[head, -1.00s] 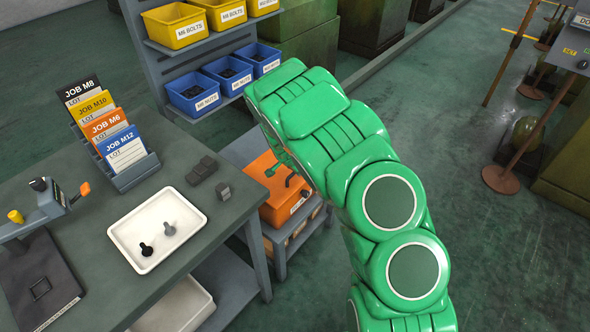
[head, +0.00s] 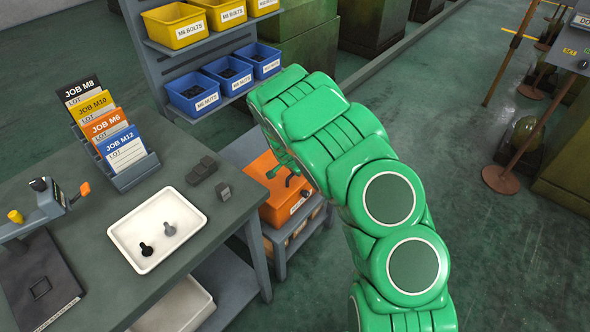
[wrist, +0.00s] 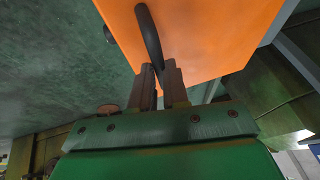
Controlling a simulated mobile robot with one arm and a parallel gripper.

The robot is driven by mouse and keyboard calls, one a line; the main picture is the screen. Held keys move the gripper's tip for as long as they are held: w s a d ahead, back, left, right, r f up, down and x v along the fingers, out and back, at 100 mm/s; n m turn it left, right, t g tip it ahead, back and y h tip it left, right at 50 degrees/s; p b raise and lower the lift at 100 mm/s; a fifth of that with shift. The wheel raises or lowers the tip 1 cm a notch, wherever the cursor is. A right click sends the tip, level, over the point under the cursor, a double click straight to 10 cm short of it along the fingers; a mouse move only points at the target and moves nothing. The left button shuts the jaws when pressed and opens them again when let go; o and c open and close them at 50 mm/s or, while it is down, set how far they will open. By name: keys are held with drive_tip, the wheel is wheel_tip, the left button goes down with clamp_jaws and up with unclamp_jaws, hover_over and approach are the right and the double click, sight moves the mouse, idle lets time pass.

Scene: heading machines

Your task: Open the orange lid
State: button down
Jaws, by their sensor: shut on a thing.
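The orange lid (head: 262,172) tops a box on a low grey stand to the right of the workbench. In the wrist view the orange lid (wrist: 215,40) fills the upper middle, with a dark curved handle (wrist: 149,38) on it. My gripper (wrist: 158,72) is shut on the handle; its fingers meet the handle's lower end. In the head view my green arm reaches over the stand and hides part of the lid and the gripper. The lid looks down on its box, though its far edge is hidden.
The workbench (head: 85,285) at left holds a white tray (head: 128,258) with two bolts, a card rack (head: 140,172) and small dark blocks (head: 201,168). A shelf with yellow and blue bins (head: 197,92) stands behind.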

drive_tip(key=shift+a+r, duration=0.1)
drive_tip(key=shift+r, duration=0.1)
idle(0.3)
drive_tip(key=shift+w+a+r, duration=0.25)
drive_tip(key=shift+r, duration=0.4)
drive_tip(key=shift+w+a+r, duration=0.2)
drive_tip(key=shift+w+r, duration=0.05)
drive_tip(key=shift+r, duration=0.35)
drive_tip(key=w+a+r+n+g+h, duration=0.1)
drive_tip(key=w+a+r+g+h, duration=0.2)
drive_tip(key=w+a+r, duration=0.7)
drive_tip(key=shift+w+a+r, duration=0.2)
drive_tip(key=shift+w+a, duration=0.25)
drive_tip(key=shift+a, duration=0.4)
idle(1.0)
